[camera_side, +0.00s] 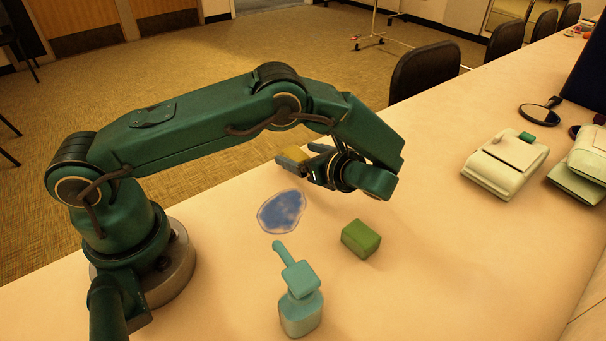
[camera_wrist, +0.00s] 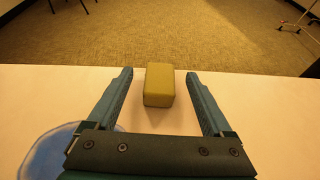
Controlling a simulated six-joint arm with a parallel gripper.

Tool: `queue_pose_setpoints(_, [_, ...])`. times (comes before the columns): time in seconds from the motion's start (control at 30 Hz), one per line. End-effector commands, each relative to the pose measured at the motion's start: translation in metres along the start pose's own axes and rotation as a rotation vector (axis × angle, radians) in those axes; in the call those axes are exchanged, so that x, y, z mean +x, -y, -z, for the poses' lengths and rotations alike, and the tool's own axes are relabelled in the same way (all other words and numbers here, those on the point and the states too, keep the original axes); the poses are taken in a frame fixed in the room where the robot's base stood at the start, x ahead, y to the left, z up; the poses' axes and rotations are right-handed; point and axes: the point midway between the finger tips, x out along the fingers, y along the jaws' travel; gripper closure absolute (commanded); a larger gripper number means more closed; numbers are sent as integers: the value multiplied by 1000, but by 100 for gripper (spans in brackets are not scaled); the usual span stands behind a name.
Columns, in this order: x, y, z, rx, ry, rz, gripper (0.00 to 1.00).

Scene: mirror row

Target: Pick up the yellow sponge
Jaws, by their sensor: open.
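The yellow sponge (camera_wrist: 159,85) is a small block lying on the table. In the wrist view it sits between the tips of my gripper (camera_wrist: 160,80), with a gap on each side. My gripper is open and its fingers point at the sponge. In the side view the sponge (camera_side: 292,157) shows at the fingertips of my gripper (camera_side: 300,163), partly hidden by the fingers. I cannot tell there how deep it lies between them.
A flat blue mirror-like patch (camera_side: 282,212) lies near my gripper. A green block (camera_side: 361,239) and a teal pump bottle (camera_side: 300,300) stand in front. Pale devices (camera_side: 505,163) lie at the right. The table (camera_side: 430,270) is clear at the front right.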

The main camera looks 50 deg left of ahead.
Motion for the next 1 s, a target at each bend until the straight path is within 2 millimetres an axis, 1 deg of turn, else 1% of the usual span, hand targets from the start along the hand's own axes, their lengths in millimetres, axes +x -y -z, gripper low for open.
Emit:
queue_pose_setpoints(0.03, [8, 0, 0, 0, 0, -4, 15])
queue_pose_setpoints(0.1, [15, 0, 0, -1, 0, -4, 15])
queue_pose_setpoints(0.2, [22, 0, 0, 0, 0, -2, 15])
queue_pose_setpoints(0.5, [26, 0, 0, -1, -2, -1, 15])
queue_pose_setpoints(0.53, [26, 0, 0, -1, -2, -1, 23])
queue_pose_setpoints(0.57, [26, 0, 0, -1, -2, -1, 34])
queue_pose_setpoints(0.6, [25, 0, 0, -1, -2, -1, 49])
queue_pose_setpoints(0.67, [25, 0, 0, -1, -2, -1, 72])
queue_pose_setpoints(0.7, [25, 0, 0, -1, -2, -1, 88])
queue_pose_setpoints(0.73, [25, 0, 0, -1, -2, -1, 99])
queue_pose_setpoints(1.0, [25, 0, -1, -2, -2, -1, 100])
